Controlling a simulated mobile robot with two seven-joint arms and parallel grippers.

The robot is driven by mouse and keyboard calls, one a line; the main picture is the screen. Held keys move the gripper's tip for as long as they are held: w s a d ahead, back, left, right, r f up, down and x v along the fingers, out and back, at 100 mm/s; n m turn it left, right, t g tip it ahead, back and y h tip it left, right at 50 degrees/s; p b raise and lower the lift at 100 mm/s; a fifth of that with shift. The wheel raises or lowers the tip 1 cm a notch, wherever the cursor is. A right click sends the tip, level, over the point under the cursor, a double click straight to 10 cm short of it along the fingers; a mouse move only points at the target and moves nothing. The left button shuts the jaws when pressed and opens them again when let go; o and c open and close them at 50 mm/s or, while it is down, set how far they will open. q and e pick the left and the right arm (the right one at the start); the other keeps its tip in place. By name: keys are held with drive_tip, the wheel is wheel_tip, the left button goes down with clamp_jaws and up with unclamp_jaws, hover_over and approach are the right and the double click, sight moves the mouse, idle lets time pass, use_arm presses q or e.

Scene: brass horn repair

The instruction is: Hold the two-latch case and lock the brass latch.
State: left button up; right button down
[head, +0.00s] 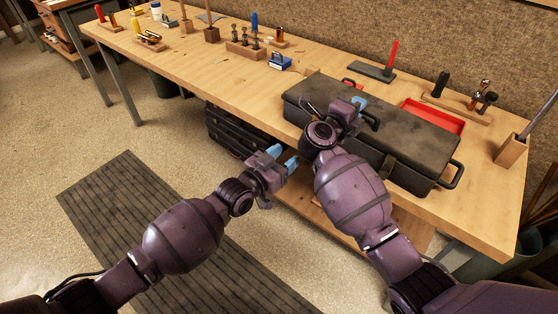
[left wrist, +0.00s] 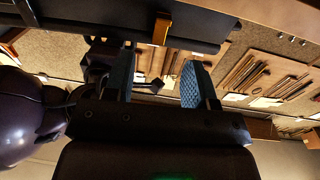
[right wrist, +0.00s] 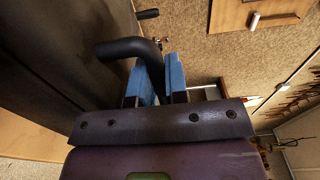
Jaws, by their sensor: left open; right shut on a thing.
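The dark two-latch case (head: 400,140) lies closed on the workbench. My right gripper (head: 358,102) is over the case and shut on a bent black handle (right wrist: 130,48), which runs between its blue fingers in the right wrist view. My left gripper (head: 282,158) is open and empty in front of the case, near the bench's front edge. The brass latch (left wrist: 161,28) shows in the left wrist view on the dark case, beyond the open fingers and apart from them. A dark latch (head: 388,161) shows on the case front. My right arm hides part of that front.
A red tray (head: 432,117) lies behind the case. A tool rack (head: 245,50), a blue-topped item (head: 280,61) and a red-handled tool (head: 392,57) stand on the workbench (head: 190,68). A wooden holder (head: 510,150) stands at right. The bench left of the case is mostly clear.

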use_arm(q)
drive_tip(key=shift+v, duration=0.9)
use_arm(e)
drive_tip(key=c, duration=1.1)
unclamp_jaws()
drive_tip(key=shift+o, duration=0.2)
